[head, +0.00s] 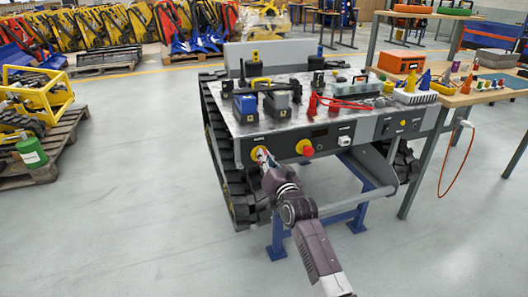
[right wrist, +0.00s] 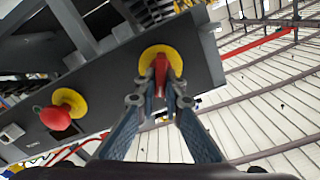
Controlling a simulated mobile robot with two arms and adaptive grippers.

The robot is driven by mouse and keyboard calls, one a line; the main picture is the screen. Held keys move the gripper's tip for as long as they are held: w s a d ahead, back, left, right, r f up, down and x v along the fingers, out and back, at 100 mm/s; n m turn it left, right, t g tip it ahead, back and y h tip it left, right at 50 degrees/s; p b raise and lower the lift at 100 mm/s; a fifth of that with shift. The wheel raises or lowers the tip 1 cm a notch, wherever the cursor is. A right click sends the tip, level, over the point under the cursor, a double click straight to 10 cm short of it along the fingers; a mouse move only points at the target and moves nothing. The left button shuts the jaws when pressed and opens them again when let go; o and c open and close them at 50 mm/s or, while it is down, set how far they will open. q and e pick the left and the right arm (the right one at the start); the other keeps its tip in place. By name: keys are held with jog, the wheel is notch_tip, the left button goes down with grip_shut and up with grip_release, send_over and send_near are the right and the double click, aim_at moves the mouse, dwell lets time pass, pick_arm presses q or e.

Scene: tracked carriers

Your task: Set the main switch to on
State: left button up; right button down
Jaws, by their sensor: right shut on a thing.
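The main switch (head: 256,153) is a yellow disc with a red handle at the left end of the grey front panel. In the right wrist view the red handle (right wrist: 161,68) stands out from the yellow disc (right wrist: 151,57), its long side about upright in the picture. My right gripper (right wrist: 160,102) has a fingertip on each side of the handle and is shut on it. In the head view my right gripper (head: 264,164) reaches the panel and partly covers the switch. The switch's markings cannot be read. My left gripper is not in view.
A red mushroom button (head: 306,148) sits on the same panel, just right of the switch. Tools and boxes cover the tracked carrier's deck (head: 240,125). A workbench (head: 470,95) stands to the right, with an orange cable hanging. The floor in front is clear.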

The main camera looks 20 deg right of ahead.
jog(key=m+p, duration=0.1)
jog(key=m, duration=0.1)
jog(key=m+p, duration=0.1)
jog(key=m, duration=0.2)
jog(key=shift+d+f+m, duration=0.1)
jog(key=shift+d+m, duration=0.1)
jog(key=shift+m, duration=0.1)
jog(key=shift+f+m+p, duration=0.1)
jog(key=shift+m+p, duration=0.25)
jog(key=shift+m, duration=0.45)
jog(key=shift+d+f+m, duration=0.1)
jog(key=shift+f+m, duration=0.05)
jog(key=shift+m, duration=0.75)
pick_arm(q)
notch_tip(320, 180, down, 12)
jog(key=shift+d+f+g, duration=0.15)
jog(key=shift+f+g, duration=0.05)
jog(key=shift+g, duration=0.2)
pick_arm(e)
jog(key=shift+f+m, duration=0.15)
jog(key=shift+m, duration=1.45)
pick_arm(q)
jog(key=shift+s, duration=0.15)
pick_arm(e)
jog(key=c, duration=2)
grip_release()
jog(key=shift+c, duration=0.2)
jog(key=s, duration=1.2)
jog(key=shift+d, duration=0.2)
